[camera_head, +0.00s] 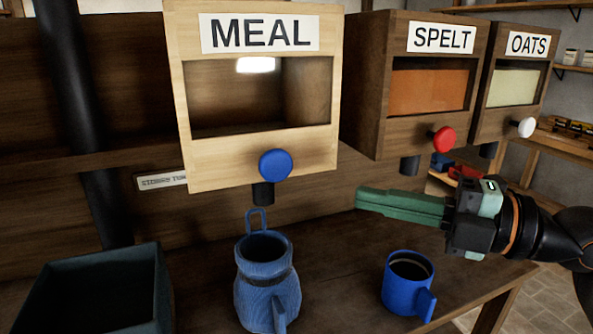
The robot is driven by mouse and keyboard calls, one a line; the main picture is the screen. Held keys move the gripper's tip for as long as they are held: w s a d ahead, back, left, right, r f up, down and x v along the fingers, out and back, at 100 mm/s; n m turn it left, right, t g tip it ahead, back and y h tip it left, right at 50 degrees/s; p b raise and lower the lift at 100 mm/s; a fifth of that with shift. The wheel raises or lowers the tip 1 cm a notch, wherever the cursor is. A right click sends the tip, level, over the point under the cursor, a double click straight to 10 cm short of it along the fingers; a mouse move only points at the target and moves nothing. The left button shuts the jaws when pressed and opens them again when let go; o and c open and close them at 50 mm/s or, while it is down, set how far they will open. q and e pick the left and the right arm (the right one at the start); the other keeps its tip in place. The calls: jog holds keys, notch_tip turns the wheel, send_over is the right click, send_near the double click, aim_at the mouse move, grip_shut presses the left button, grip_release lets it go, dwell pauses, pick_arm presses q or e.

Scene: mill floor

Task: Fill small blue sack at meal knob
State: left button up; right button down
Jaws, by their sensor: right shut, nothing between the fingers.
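The meal bin (255,155) has a pale wood front, a MEAL label and a round blue knob (275,164). Its dark spout (263,193) points down below the knob. A blue, narrow-necked vessel (268,288) stands upright on the bench under the spout, apart from it. It has a loop at the back and a handle in front, and could be the sack. Its mouth is open and looks dark inside; I cannot see any meal in it. My right gripper (360,199) is shut and empty, with green fingers pointing left, to the right of the knob. My left gripper is out of view.
A blue mug (407,283) with dark contents stands on the bench below my right gripper. A dark open box (95,295) is at the lower left. The spelt bin (420,90) with a red knob and the oats bin (510,90) with a white knob are to the right.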

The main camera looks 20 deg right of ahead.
aim_at(290, 162)
jog(key=shift+w+d+p+x, duration=0.35)
jog(key=shift+p+x, duration=0.75)
jog(key=shift+x, duration=0.9)
jog(key=shift+w+d+p+x, duration=0.35)
jog(key=shift+p+x, duration=0.8)
jog(key=shift+x, duration=0.8)
jog(key=shift+w+d+p+x, duration=0.35)
jog(key=shift+p+x, duration=0.75)
jog(key=shift+x, duration=0.9)
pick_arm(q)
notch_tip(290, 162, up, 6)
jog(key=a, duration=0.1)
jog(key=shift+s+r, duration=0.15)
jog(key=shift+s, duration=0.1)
pick_arm(e)
jog(key=shift+a, duration=0.1)
jog(key=shift+w, duration=0.15)
jog(key=shift+w+f+b, duration=0.1)
jog(key=shift+w+b, duration=0.2)
jog(key=shift+w, duration=0.05)
jog(key=shift+w+b, duration=0.45)
jog(key=shift+w, duration=0.6)
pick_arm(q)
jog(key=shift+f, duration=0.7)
pick_arm(e)
jog(key=shift+w, duration=0.1)
jog(key=shift+w+r, duration=0.1)
jog(key=shift+r, duration=0.2)
